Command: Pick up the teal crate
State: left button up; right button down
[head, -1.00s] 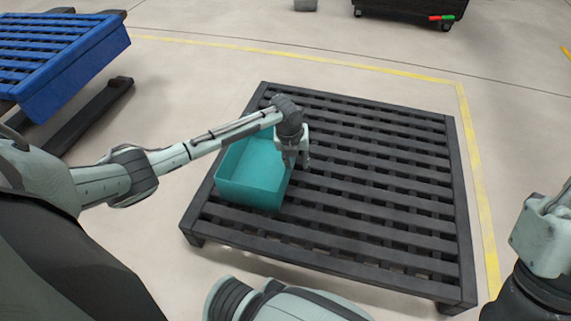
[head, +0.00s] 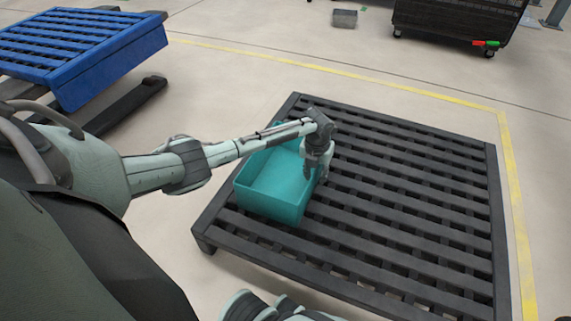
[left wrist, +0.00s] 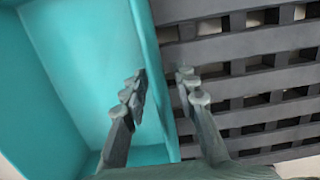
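The teal crate (head: 270,205) is an open, empty box standing upright on the left part of a dark slatted pallet (head: 400,205). My left gripper (head: 312,172) is at the crate's right wall in the head view, pointing down. In the left wrist view the crate (left wrist: 60,90) fills the left side. There my left gripper (left wrist: 162,82) is open, with one finger on the inner side of the wall and the other outside over the slats. The wall's rim runs between the fingers, and they do not look closed on it.
A blue slatted pallet (head: 110,60) on a dark lift stands at the upper left. A dark cart (head: 455,22) and a small grey box (head: 345,18) are at the back. A yellow floor line (head: 350,73) passes behind the pallet. The pallet's right part is bare.

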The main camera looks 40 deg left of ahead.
pick_arm(q)
grip_shut()
dwell(0.3)
jog(key=shift+r, duration=0.2)
